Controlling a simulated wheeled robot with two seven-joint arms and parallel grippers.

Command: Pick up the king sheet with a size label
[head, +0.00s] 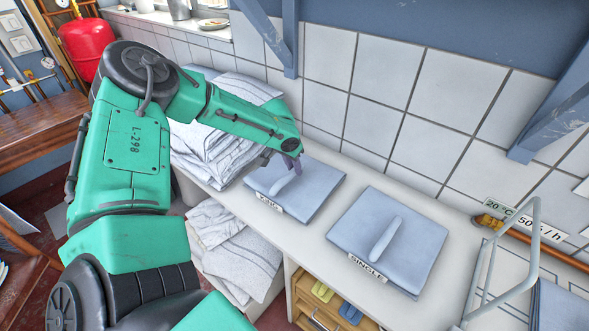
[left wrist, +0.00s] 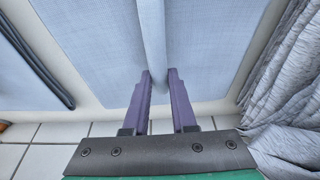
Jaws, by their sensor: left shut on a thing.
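The king sheet (head: 314,196) is a flat, folded pale-blue sheet on the white counter, with a raised ridge across its top. Its white label (head: 268,202) on the front edge appears to read KING. My left gripper (head: 291,165) reaches down over the far end of the ridge. In the left wrist view, its two purple fingers (left wrist: 161,80) stand on either side of the pale-blue ridge (left wrist: 152,35) and are shut on it. The sheet lies flat on the counter. My right gripper is in neither view.
A similar sheet (head: 365,228) labelled SINGLE lies to the right. A pile of crumpled grey-white linen (head: 215,150) is to the left, with more below (head: 235,255). The tiled wall (head: 375,125) stands close behind. A pale metal frame (head: 533,240) rises at the right.

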